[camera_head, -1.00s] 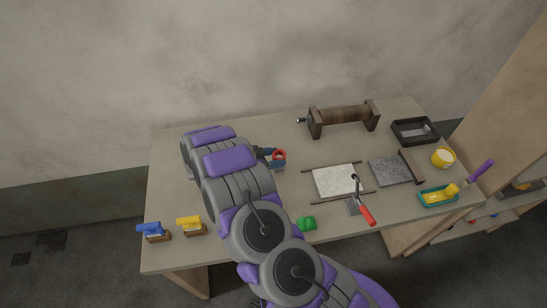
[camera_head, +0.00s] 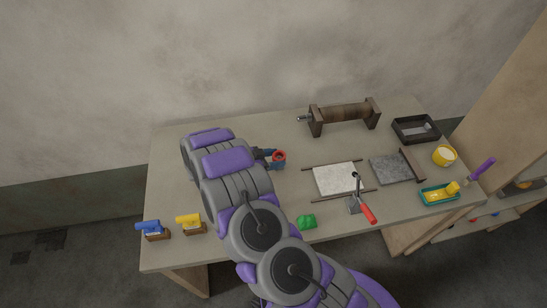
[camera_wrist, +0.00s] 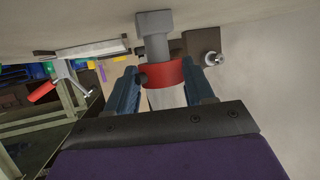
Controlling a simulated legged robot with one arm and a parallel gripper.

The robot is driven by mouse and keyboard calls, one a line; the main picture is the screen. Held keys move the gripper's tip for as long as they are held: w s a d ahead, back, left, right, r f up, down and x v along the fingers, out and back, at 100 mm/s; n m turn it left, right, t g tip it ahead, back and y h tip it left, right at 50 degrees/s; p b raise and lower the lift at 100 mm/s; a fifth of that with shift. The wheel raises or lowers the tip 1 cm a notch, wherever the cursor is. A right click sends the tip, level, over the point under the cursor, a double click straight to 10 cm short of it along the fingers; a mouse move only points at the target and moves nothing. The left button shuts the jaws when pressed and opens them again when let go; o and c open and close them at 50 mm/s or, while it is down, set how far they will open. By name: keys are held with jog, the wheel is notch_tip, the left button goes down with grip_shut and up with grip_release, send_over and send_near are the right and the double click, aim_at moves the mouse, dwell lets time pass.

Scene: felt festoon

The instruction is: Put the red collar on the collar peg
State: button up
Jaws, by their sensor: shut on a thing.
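The red collar (camera_wrist: 168,74) is held between the two blue fingers of my gripper (camera_wrist: 158,84) in the wrist view. In that view, a grey post with a wider foot (camera_wrist: 154,28), which looks like the collar peg, meets the collar, and a paler cylinder shows on the collar's other side. The collar seems to be around or directly in line with the post; I cannot tell how far along it sits. In the head view the collar (camera_head: 279,156) is a small red ring at my gripper's tip (camera_head: 274,158), over the table's middle. My arm hides the table left of it.
A wooden roller stand (camera_head: 343,116) is at the back of the table (camera_head: 240,137). A white pad (camera_head: 335,179) and a red-handled tool (camera_head: 366,212) are to the right. A green piece (camera_head: 306,222) lies in front. Yellow (camera_head: 189,222) and blue (camera_head: 150,228) tools stand at the front left.

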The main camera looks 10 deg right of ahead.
jog(key=shift+f+b, duration=0.35)
jog(key=shift+f, duration=0.35)
jog(key=shift+r, duration=0.15)
jog(key=shift+r+p, duration=0.35)
jog(key=shift+r, duration=1.15)
jog(key=shift+s+a, duration=0.1)
jog(key=shift+f, duration=0.35)
jog(key=shift+f+b, duration=0.35)
jog(key=shift+f+b, duration=0.4)
jog(key=shift+f, duration=0.5)
jog(key=o, duration=1.2)
